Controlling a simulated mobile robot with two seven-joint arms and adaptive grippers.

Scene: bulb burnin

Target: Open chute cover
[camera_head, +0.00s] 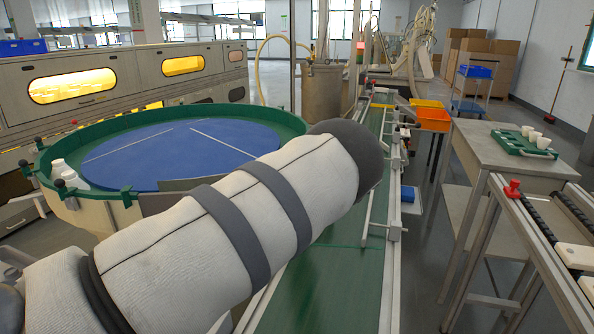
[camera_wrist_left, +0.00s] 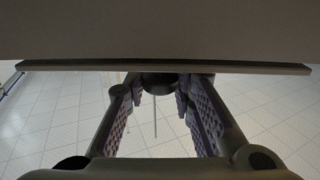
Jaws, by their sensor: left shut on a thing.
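In the left wrist view a flat grey panel (camera_wrist_left: 160,35) with a thin pale lower edge fills the top; it looks like the chute cover, though its full outline is cut off. A dark rounded knob (camera_wrist_left: 158,82) sits just below that edge. My left gripper (camera_wrist_left: 157,90) has its fingers on either side of the knob and is shut on it. In the head view my left arm, in a white sleeve, crosses the middle. Its gripper and the cover cannot be made out there. My right gripper is in neither view.
In the head view a blue round table (camera_head: 180,155) with a green rim stands left, and a green conveyor (camera_head: 335,285) runs past my arm. A grey side table (camera_head: 505,150) carries a green tray (camera_head: 524,141) with white cups. The wrist view shows open tiled floor.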

